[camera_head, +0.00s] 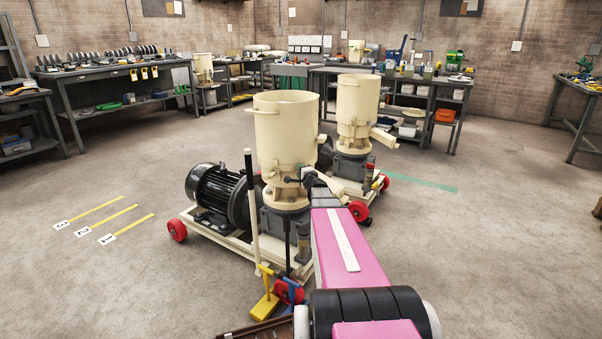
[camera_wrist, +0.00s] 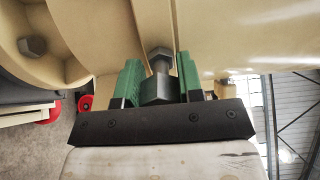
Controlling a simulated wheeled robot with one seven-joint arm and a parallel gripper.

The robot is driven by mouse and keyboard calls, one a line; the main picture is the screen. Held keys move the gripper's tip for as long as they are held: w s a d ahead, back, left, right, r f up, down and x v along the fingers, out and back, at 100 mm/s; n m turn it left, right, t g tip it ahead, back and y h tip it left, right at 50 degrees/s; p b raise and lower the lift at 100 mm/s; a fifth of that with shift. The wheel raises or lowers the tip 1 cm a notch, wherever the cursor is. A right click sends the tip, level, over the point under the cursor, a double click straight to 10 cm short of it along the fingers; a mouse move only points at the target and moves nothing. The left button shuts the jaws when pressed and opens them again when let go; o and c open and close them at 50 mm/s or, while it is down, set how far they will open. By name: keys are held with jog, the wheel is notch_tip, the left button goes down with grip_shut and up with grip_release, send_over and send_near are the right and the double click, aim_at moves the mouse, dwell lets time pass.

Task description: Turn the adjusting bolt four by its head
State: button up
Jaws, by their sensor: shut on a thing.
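The pellet mill (camera_head: 281,131) is a cream drum on a dark grey body. My arm reaches to the collar under its drum, and my gripper (camera_head: 297,178) is against that collar. In the wrist view, my gripper (camera_wrist: 159,64) has its green jaws shut on the head of a dark grey adjusting bolt (camera_wrist: 156,90). The jaws flank the hex head on both sides. Beyond it, the shank runs to a nut (camera_wrist: 160,54) at the cream wall. No number shows on the bolt, so I cannot tell which one it is.
Another bolt head (camera_wrist: 32,46) sits in a round cream recess. A black motor (camera_head: 216,190) stands left of the mill, and an upright cream lever (camera_head: 251,210) in front. A second mill (camera_head: 357,108) stands behind right. The floor to the left is mostly clear.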

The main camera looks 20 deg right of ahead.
jog(key=o, duration=0.9)
jog(key=shift+s, duration=0.1)
jog(key=s, duration=1)
jog(key=shift+s+d, duration=0.25)
jog(key=shift+s, duration=0.1)
